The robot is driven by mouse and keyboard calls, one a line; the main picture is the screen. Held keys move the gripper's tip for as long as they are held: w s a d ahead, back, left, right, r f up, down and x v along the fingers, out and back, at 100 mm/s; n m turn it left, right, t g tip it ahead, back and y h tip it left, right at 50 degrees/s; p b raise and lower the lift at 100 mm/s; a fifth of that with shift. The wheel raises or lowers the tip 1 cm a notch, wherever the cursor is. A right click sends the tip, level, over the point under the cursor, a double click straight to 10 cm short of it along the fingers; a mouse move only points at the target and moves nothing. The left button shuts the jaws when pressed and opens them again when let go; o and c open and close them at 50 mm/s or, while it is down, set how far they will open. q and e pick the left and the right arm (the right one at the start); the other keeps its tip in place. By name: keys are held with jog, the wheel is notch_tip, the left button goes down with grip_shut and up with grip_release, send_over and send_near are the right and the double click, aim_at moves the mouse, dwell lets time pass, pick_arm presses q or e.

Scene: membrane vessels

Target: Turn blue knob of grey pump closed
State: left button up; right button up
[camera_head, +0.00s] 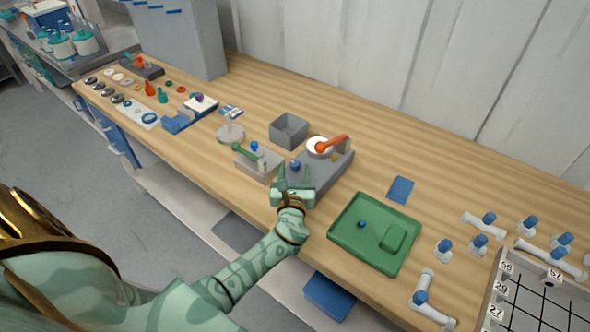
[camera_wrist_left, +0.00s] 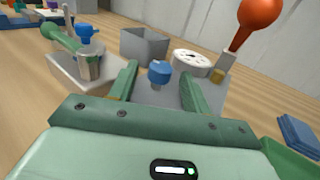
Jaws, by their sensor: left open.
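The grey pump (camera_head: 325,177) stands on the wooden bench, with a white round dial and an orange-red lever (camera_head: 331,144) on it. Its blue knob (camera_head: 295,165) is at its near left side. My left gripper (camera_head: 294,172) is at the pump's near left end, fingers pointing at the blue knob. In the left wrist view the open fingers stand on either side of the blue knob (camera_wrist_left: 159,73), with gaps to it. The knob appears just beyond or between the fingertips; I cannot tell its exact depth. My right gripper is not in view.
A light block with a green lever (camera_head: 245,153) and a small metal vessel with a blue top sits close left. An open grey box (camera_head: 289,130) stands behind. A green tray (camera_head: 343,236) lies to the right. White pipe fittings (camera_head: 443,250) stand farther right.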

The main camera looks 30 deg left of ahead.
pick_arm(q)
jog(key=shift+w+a, duration=0.3)
jog(key=shift+w, duration=0.25)
jog(key=c, duration=1)
